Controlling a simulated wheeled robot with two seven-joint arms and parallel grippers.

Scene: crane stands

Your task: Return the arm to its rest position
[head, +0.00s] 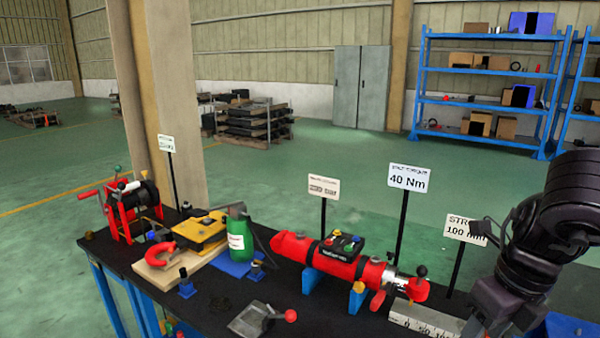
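My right arm (540,235) is dark and bent, and it comes in at the right edge. Its lower end, around my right gripper (482,322), is at the bottom edge, by the right end of the workbench and beside a pale grey block (425,318). The fingers are partly cut off and dark, so I cannot tell whether they are open or hold anything. My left arm and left gripper are out of view.
The black-topped workbench (205,295) holds a red cylinder (330,258) on blue supports, a green bottle (239,238), a red winch (130,208) and a wooden board (160,275). Sign posts (408,178) stand along its back edge. Blue shelves (485,72) stand far behind.

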